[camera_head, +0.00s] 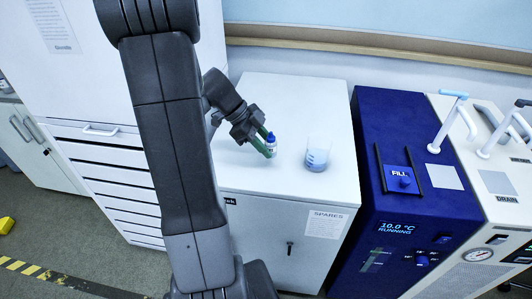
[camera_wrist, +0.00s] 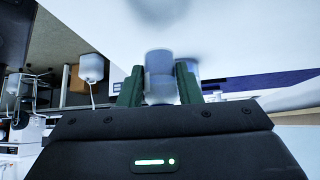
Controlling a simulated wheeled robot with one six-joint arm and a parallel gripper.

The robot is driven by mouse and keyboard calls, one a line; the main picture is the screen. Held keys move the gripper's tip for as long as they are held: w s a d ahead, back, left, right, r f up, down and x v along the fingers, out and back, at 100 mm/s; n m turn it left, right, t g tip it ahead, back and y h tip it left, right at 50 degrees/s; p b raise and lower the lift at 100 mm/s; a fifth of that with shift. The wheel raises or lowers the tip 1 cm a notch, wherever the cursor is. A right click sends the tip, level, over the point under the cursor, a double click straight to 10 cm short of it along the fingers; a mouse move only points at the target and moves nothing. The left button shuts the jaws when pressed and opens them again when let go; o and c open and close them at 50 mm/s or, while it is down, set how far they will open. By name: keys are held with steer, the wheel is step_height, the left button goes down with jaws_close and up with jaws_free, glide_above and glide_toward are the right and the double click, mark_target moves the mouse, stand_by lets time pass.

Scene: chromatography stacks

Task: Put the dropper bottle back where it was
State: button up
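The dropper bottle (camera_head: 272,149) is small and white with a blue cap. In the head view it is upright at the tips of my gripper (camera_head: 264,147), over the white cabinet top (camera_head: 290,98). In the wrist view the bottle (camera_wrist: 160,78) fills the gap between the two green fingers (camera_wrist: 159,88), which appear shut on it. I cannot tell whether its base touches the cabinet top. Part of the bottle is hidden by a finger in the head view.
A clear beaker with bluish liquid (camera_head: 317,155) stands just right of the bottle. A blue chiller (camera_head: 400,125) adjoins the cabinet on the right, and a tall white drawer unit (camera_head: 90,70) stands left. The cabinet top behind the beaker is clear.

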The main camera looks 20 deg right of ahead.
steer(key=shift+f, duration=1.7)
steer(key=shift+f, duration=0.25)
steer(key=o, duration=0.6)
steer(key=shift+r, duration=0.1)
steer(key=shift+c, duration=0.2)
steer(key=shift+w+a+r+p, duration=0.1)
steer(key=shift+r+p, duration=0.25)
steer(key=shift+r, duration=0.15)
steer(key=p+v, duration=0.1)
steer(key=v, duration=0.5)
steer(key=shift+w+a+r+p, duration=0.2)
steer(key=shift+a+r+p, duration=0.1)
steer(key=shift+p, duration=0.1)
steer(key=shift+d+f, duration=0.1)
steer(key=shift+f, duration=0.05)
